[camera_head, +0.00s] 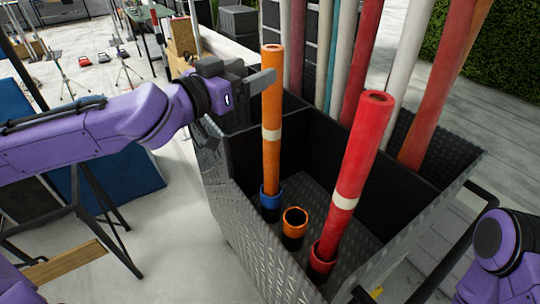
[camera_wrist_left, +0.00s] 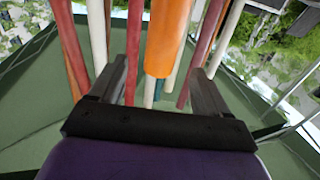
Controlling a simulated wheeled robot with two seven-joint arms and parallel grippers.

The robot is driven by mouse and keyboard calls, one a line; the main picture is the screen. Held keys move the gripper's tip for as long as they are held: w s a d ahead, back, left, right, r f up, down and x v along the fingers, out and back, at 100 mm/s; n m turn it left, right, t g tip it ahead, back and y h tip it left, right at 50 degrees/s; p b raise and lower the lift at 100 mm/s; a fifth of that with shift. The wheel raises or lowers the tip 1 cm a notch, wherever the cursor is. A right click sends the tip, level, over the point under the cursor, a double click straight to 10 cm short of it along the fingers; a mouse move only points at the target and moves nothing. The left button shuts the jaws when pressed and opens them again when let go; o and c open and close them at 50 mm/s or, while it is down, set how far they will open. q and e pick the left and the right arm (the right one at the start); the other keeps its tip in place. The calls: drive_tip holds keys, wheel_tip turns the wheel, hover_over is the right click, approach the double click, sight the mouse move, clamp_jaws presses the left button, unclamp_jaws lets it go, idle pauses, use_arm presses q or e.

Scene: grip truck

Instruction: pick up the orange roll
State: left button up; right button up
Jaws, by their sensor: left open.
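The orange roll (camera_head: 272,150) stands upright in a blue-rimmed holder (camera_head: 270,197) in the dark crate, with a pale band round its middle. My left gripper (camera_head: 266,82) is at its upper part, coming in from the left. In the left wrist view, the orange roll (camera_wrist_left: 168,38) shows between the two spread fingers (camera_wrist_left: 158,88). The fingers are open, with visible gaps beside the roll. My right arm shows at the lower right edge of the head view, but its gripper is out of view.
A red roll (camera_head: 356,165) leans in a red-rimmed holder to the right. An empty orange-rimmed holder (camera_head: 294,217) stands between them. Several white and red rolls (camera_head: 400,62) stand behind. The crate's metal wall (camera_head: 245,235) surrounds the holders.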

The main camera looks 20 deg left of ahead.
sight(266, 66)
use_arm(q)
drive_tip(key=x, duration=0.3)
drive_tip(key=b+x, duration=0.1)
drive_tip(key=shift+w+f, duration=0.2)
drive_tip(key=shift+f, duration=0.1)
drive_tip(key=shift+w+d+r+p, duration=0.2)
drive_tip(key=shift+w+d+p, duration=0.05)
drive_tip(key=shift+w+p, duration=0.15)
drive_tip(key=x, duration=0.3)
drive_tip(key=shift+w+p, duration=0.3)
drive_tip(key=shift+p, duration=0.05)
drive_tip(key=shift+w+d, duration=0.25)
drive_tip(key=shift+w, duration=0.05)
drive_tip(key=shift+s, duration=0.15)
drive_tip(key=shift+s+a, duration=0.1)
drive_tip(key=c, duration=0.4)
clamp_jaws()
use_arm(e)
drive_tip(key=shift+w+f, duration=0.15)
use_arm(q)
drive_tip(key=shift+r, duration=0.15)
